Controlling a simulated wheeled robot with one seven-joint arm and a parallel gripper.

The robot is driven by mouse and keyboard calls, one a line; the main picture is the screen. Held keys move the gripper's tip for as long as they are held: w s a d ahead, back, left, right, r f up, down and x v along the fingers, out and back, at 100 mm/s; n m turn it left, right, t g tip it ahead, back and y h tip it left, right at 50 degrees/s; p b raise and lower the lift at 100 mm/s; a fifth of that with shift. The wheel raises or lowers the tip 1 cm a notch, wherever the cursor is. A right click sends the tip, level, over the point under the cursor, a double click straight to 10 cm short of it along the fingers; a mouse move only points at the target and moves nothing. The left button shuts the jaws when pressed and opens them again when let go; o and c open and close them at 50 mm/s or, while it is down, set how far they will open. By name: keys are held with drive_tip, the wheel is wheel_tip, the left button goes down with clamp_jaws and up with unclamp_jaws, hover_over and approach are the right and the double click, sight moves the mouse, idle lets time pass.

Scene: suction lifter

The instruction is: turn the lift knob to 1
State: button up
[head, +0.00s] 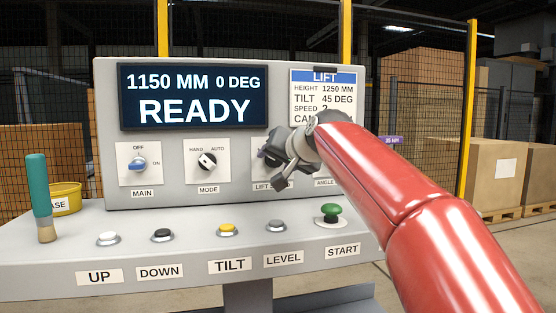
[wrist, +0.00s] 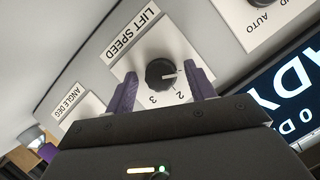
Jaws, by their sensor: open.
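The lift knob (wrist: 160,74) is a round black knob on a white plate labelled LIFT SPEED. In the wrist view its white pointer line points right, toward one finger. The marks 2 and 3 show below it; no 1 is visible, and the finger covers part of the plate. My gripper (wrist: 161,78) is open, with its purple fingers on either side of the knob. I cannot tell whether they touch it. In the head view my gripper (head: 275,168) hides most of the knob and its plate (head: 259,146).
The MODE knob (head: 207,161) and blue MAIN knob (head: 138,163) are left of the lift knob. The ANGLE plate (wrist: 80,111) is close by. Below are several buttons, including green START (head: 331,210). The display (head: 193,97) reads 1150 MM, 0 DEG, READY. A LIFT card (head: 322,88) reads SPEED 2.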

drive_tip(key=b+v, duration=0.1)
drive_tip(key=v, duration=0.7)
drive_tip(key=shift+f, duration=0.1)
